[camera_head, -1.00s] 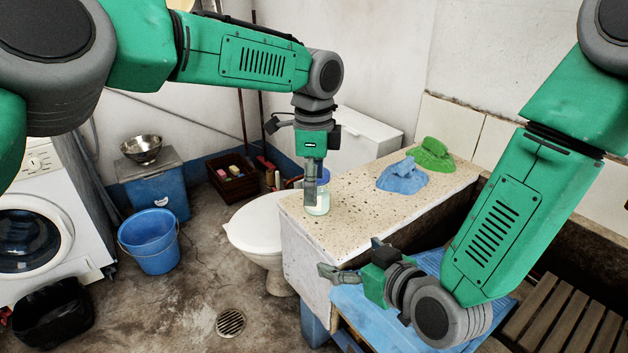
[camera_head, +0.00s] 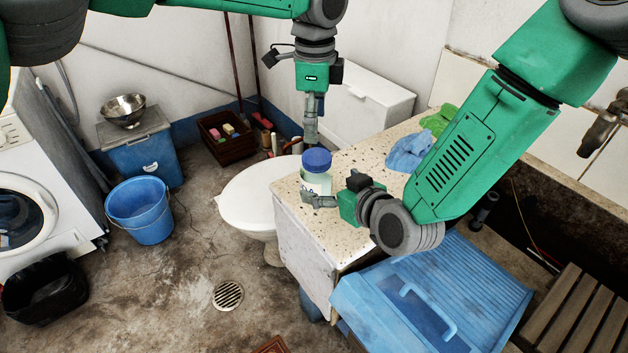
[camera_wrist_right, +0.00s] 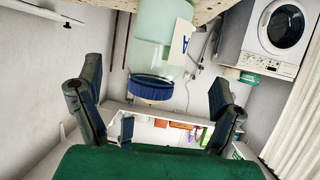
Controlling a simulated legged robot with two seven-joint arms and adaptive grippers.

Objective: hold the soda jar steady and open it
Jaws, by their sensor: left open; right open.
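The soda jar (camera_head: 315,183), pale and translucent with a blue lid (camera_head: 317,159), stands upright near the left end of the speckled stone counter (camera_head: 345,215). My left gripper (camera_head: 311,128) points down just above and behind the lid; it is open and its fingers overlap each other in this view. My right gripper (camera_head: 330,195) is low at the jar's front right side, open. In the right wrist view the picture is upside down: the jar (camera_wrist_right: 160,40) and its lid (camera_wrist_right: 151,88) appear ahead, between the spread fingers of the right gripper (camera_wrist_right: 150,98). Contact cannot be told.
Blue cloth (camera_head: 408,152) and green cloth (camera_head: 440,120) lie further back on the counter. A blue washboard (camera_head: 470,285) is in front right, beside a wooden slatted rack (camera_head: 570,315). The toilet (camera_head: 245,200) is left of the counter. The counter between jar and cloths is clear.

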